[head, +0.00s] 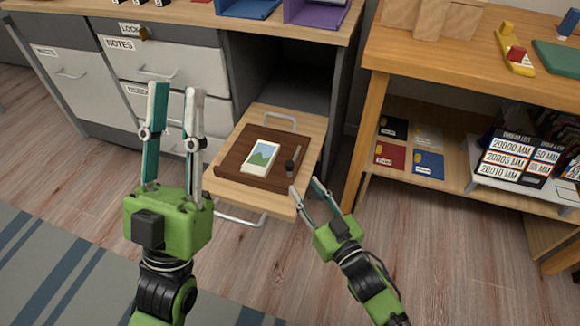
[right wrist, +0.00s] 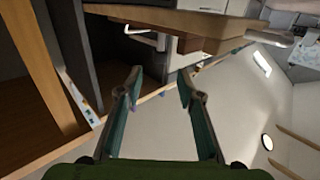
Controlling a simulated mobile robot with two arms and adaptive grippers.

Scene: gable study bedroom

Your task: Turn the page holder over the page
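A white page (head: 260,158) with a green and blue picture lies on a dark brown board (head: 238,177). A small dark holder piece with a grey end (head: 293,160) stands on the board just right of the page, apart from it; I take it as the page holder. My right gripper (head: 304,185) is open and empty near the board's front right corner, below the holder piece in the picture. Its spread fingers also show in the right wrist view (right wrist: 160,74), where I cannot make out the page. My left gripper (head: 176,88) is open and empty, left of the board.
The board rests on a pulled-out light wooden shelf (head: 232,193) with metal handles, under the desk. Grey drawers (head: 170,65) stand to the left. A wooden shelf unit (head: 365,120) with booklets and a label box (head: 515,155) stands to the right. The floor in front is clear.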

